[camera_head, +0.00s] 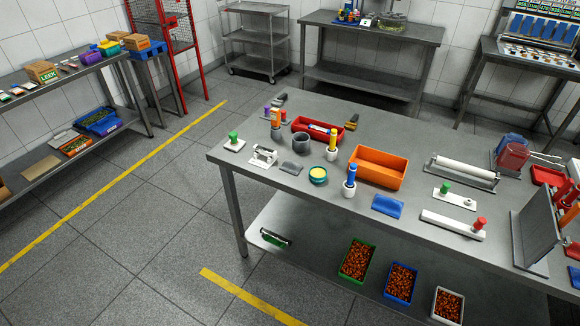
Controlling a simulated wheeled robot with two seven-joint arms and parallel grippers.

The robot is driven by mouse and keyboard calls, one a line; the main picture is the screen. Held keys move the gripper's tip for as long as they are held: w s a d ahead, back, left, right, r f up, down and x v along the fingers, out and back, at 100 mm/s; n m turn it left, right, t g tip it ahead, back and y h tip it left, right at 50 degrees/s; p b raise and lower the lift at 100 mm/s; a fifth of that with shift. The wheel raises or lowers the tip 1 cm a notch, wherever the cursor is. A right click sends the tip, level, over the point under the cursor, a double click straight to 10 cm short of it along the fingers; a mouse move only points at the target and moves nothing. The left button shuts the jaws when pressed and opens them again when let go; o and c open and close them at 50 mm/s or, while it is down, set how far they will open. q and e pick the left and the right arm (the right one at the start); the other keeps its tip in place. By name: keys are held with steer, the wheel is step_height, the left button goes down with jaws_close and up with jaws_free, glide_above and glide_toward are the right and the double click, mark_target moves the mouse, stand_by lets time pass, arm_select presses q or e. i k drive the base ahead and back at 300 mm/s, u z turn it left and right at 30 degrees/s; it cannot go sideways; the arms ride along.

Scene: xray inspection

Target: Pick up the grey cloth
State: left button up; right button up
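A small grey folded piece that looks like the grey cloth (291,168) lies flat on the metal table (250,157), near its front left part. It sits between a white-and-metal device (264,155) on its left and a round green-and-yellow container (318,174) on its right. A similar blue folded piece (387,206) lies further right near the front edge. Neither of my grippers shows in the head view.
Behind the grey piece stand a grey bowl (302,144) and a red tray (318,130). A blue-topped bottle (350,180) and an orange bin (377,167) stand to the right. Open floor (150,250) lies left of the table.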

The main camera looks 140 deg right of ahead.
mark_target(292, 168)
steer(key=z, duration=4.6)
steer(key=k, duration=0.6)
steer(key=u, duration=0.75)
steer(key=i, duration=1.75)
steer(key=z, duration=0.5)
